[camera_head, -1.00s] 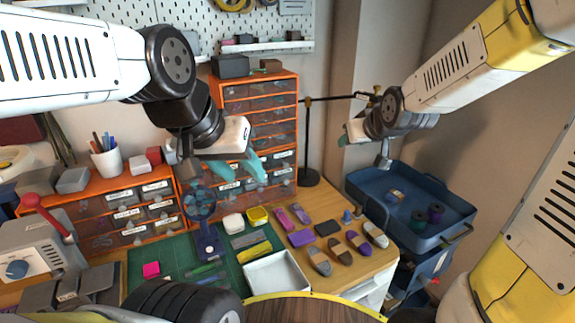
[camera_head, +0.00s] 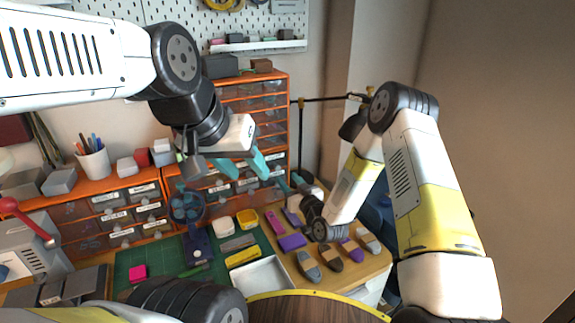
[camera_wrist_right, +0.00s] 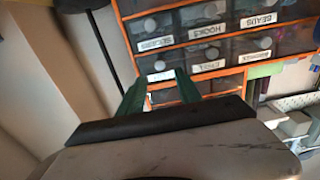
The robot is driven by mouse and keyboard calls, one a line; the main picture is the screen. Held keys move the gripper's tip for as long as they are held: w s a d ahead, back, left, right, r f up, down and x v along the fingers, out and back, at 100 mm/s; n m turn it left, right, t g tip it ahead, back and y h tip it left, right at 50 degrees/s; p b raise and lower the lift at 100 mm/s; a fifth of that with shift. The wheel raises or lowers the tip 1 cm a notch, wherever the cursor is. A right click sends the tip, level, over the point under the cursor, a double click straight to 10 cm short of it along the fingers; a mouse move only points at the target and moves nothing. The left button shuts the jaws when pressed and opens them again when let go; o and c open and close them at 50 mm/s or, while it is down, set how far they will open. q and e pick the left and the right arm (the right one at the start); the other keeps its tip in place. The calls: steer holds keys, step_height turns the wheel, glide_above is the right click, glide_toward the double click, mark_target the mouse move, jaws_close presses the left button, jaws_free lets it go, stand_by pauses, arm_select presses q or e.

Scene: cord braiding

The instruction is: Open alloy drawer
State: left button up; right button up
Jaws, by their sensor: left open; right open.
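The tall orange drawer cabinet (camera_head: 281,112) stands against the back wall. I cannot make out an alloy label. My left gripper (camera_head: 246,168) is open and empty, in front of the cabinet's lower drawers and hiding part of them. My right gripper (camera_head: 291,183) is open near the cabinet's lower right. In the right wrist view its green fingers (camera_wrist_right: 160,92) point at the lower labelled drawers, with nothing between them. All visible drawers look shut.
A low orange drawer unit (camera_head: 75,193) stands left of the cabinet. A small blue fan (camera_head: 186,205), a white tray (camera_head: 263,275) and several shoe-like pieces cover the bench. A black stand (camera_head: 301,135) rises close to my right arm. A blue cart is mostly hidden behind that arm.

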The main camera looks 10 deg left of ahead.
mark_target(278, 168)
steer(key=x, duration=0.7)
jaws_close()
stand_by(1.3)
